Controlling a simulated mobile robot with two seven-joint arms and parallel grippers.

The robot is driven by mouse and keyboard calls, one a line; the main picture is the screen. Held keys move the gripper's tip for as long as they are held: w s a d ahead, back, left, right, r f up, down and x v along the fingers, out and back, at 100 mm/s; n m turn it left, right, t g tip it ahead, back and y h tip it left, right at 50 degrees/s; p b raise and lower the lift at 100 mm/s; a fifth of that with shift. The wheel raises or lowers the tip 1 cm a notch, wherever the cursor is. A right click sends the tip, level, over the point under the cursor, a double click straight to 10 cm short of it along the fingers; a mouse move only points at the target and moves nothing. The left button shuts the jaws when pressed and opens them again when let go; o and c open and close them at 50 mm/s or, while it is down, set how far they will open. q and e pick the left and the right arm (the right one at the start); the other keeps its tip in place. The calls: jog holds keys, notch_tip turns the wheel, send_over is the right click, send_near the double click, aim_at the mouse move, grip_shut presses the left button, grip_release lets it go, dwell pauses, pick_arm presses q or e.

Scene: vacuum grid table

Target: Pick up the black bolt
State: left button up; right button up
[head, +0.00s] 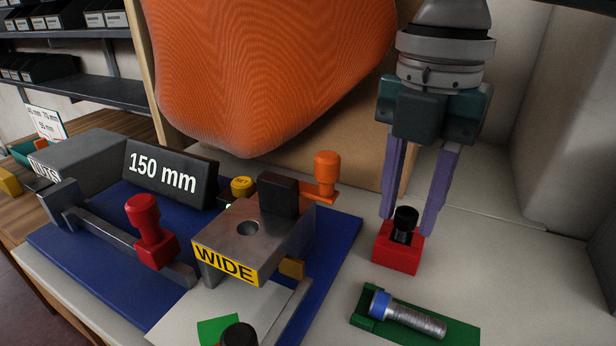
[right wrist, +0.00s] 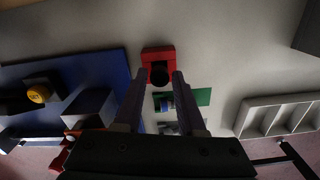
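The black bolt (head: 404,221) stands upright in a small red block (head: 395,259) on the light table, right of centre in the head view. My right gripper (head: 409,226) points down over it, its two purple fingers apart, one on each side of the bolt. In the right wrist view the bolt (right wrist: 159,74) shows between the fingertips (right wrist: 159,71), with a gap visible on both sides, in front of the red block (right wrist: 157,52). The gripper is open and holds nothing. My left gripper is not in view.
A silver bolt with a blue band (head: 408,314) lies in a green holder (head: 460,333) nearer the front. A blue base (head: 338,235) with a "WIDE" metal block (head: 240,232) stands to the left. A white divided tray (right wrist: 277,117) shows in the wrist view. A large orange shape (head: 270,70) fills the back.

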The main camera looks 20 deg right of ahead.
grip_shut()
jog(key=shift+r, duration=0.1)
dwell(0.3)
